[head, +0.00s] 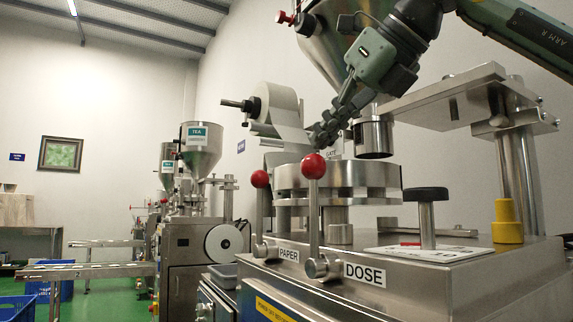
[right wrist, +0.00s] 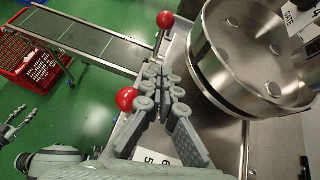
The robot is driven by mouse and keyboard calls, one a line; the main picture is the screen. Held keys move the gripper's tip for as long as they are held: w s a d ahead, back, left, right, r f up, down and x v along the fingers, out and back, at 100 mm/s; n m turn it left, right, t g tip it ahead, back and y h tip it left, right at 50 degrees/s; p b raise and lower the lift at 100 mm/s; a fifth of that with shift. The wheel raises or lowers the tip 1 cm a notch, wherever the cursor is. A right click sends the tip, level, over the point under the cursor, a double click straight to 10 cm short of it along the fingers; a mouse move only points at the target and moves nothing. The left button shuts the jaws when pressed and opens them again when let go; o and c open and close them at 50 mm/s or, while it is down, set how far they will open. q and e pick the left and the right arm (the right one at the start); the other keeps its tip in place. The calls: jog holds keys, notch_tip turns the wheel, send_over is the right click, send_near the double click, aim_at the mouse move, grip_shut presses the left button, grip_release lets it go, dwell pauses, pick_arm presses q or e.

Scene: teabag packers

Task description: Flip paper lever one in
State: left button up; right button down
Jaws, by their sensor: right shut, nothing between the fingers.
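The paper lever (head: 260,179) is a steel rod with a red ball, standing upright behind the PAPER label (head: 289,254). The dose lever (head: 313,166), also red-balled, stands upright nearer, by the DOSE label (head: 365,273). My right gripper (head: 318,139) is shut and empty, just above the dose lever's ball in the head view. In the right wrist view, its fingers (right wrist: 153,72) point toward the paper lever's ball (right wrist: 165,20), apart from it. The dose lever's ball (right wrist: 126,99) is beside the fingers. My left gripper (right wrist: 20,125) shows at the left edge there, fingers apart.
A round steel turntable (head: 338,174) stands right behind the levers, with a paper roll (head: 277,103) above it. A black knob (head: 426,194) and yellow post (head: 508,222) are at the right. A conveyor (right wrist: 85,37) and red crate (right wrist: 30,60) lie beyond the levers.

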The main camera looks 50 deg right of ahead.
send_near(262, 190)
notch_tip(262, 190, down, 3)
jog(key=shift+w+d+r, duration=0.1)
jog(key=shift+w, duration=0.85)
jog(key=shift+w+d+r, duration=0.1)
jog(key=shift+w+d, duration=0.05)
jog(key=shift+w, duration=0.8)
pick_arm(q)
jog(key=shift+s+a+f+g, duration=0.2)
jog(key=shift+a+f+g, duration=0.1)
jog(key=shift+a+f, duration=0.15)
jog(key=shift+f, duration=0.1)
